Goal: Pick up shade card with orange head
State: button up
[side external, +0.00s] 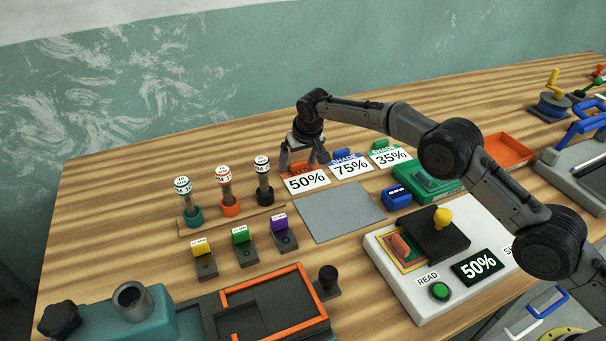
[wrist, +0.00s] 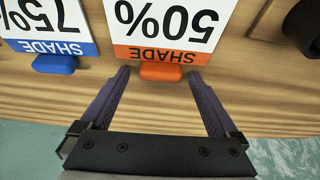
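The shade card with the orange head (side external: 306,182) lies on the wooden table and reads 50%. In the wrist view the card (wrist: 168,22) is upside down, with its orange grip block (wrist: 161,72) at the near edge. My gripper (side external: 303,163) is over the head end of this card in the side view. In the wrist view my gripper (wrist: 160,75) is open, with one finger on each side of the orange block and gaps between. Nothing is held.
The blue-headed 75% card (side external: 351,166) and green-headed 35% card (side external: 390,154) lie to the right. Several labelled vials (side external: 226,191) stand to the left. A grey mat (side external: 340,212) is clear in front. A white reader (side external: 440,285) stands nearer the camera.

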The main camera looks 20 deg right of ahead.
jog(key=c, duration=1.3)
jog(key=shift+r, duration=0.1)
